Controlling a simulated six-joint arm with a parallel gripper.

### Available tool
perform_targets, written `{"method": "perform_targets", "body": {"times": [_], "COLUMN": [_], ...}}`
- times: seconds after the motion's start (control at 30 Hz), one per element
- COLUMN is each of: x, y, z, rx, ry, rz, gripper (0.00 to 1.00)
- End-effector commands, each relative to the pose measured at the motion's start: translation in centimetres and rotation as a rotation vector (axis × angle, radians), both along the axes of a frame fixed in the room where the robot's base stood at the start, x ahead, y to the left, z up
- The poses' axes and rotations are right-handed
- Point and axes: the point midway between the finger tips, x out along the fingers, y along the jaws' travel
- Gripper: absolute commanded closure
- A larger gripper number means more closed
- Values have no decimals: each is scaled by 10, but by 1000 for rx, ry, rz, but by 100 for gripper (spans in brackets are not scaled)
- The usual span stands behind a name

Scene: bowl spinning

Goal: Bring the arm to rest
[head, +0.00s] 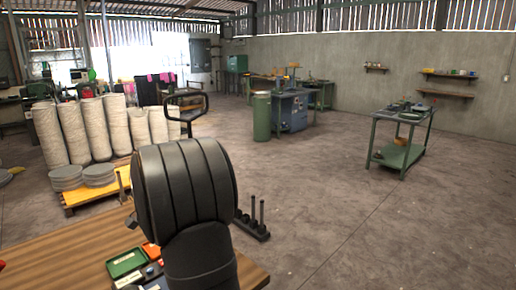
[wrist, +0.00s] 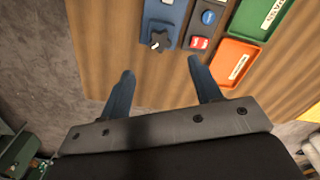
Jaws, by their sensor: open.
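My gripper (wrist: 160,66) shows in the wrist view with its two dark blue fingers spread apart and nothing between them. It hangs over the edge of the wooden table (wrist: 108,40), close to a blue control box with a black knob (wrist: 159,40). The fingers appear apart from the box, but the height above the table is hard to tell. In the head view my black ribbed arm stands in the middle and hides part of the table (head: 60,258); the gripper itself is not seen there.
A green tray (head: 126,262) and an orange tray (wrist: 236,62) lie on the table. Beside the arm is a black rack with upright pegs (head: 254,224). A yellow pallet (head: 92,194) with pale rolls stands behind. A green cart (head: 402,140) is at right; the floor between is open.

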Motion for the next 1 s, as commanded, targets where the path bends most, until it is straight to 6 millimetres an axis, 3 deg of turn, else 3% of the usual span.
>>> {"method": "perform_targets", "body": {"times": [0.3, 0.5, 1.0], "x": [-1, 0, 0], "y": [0, 0, 0], "z": [-63, -87, -96], "rx": [-1, -1, 0], "ry": [3, 1, 0], "rz": [0, 0, 0], "gripper": [42, 42, 42]}}
